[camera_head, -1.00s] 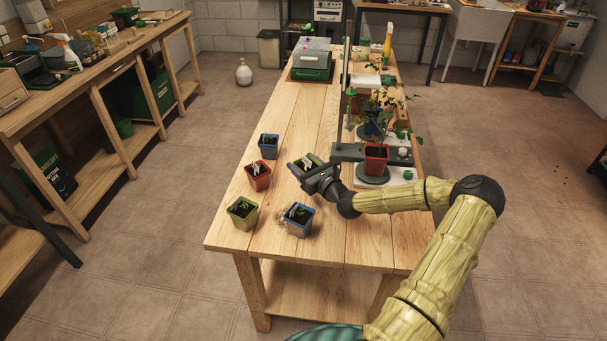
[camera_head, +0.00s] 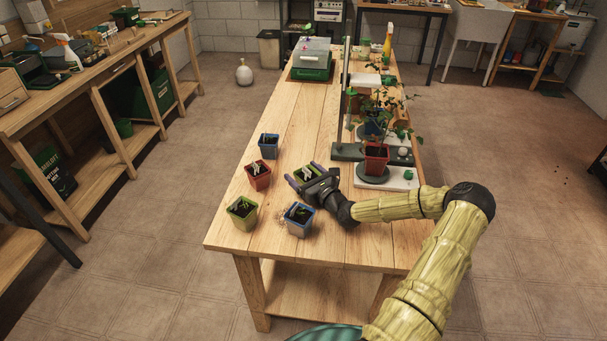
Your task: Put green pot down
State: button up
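Another green pot (camera_head: 242,213) with a seedling stands upright near the bench's front left.
Two blue pots, one near (camera_head: 299,220) and one farther (camera_head: 268,146), and a red pot (camera_head: 259,176) stand close on the left. Right of my gripper are another red pot (camera_head: 376,158) and a dark stand. The bench middle beyond is clear.

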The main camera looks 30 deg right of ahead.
jog(key=shift+r, duration=0.2)
jog(key=shift+s+f, duration=0.1)
jog(key=shift+s, duration=0.15)
jog(key=s, duration=0.3)
jog(key=s+d, duration=0.1)
jog(key=s, duration=0.3)
jog(key=s+d+b, duration=0.1)
jog(key=s, duration=0.3)
jog(key=shift+s+d, duration=0.1)
jog(key=shift+s, duration=0.05)
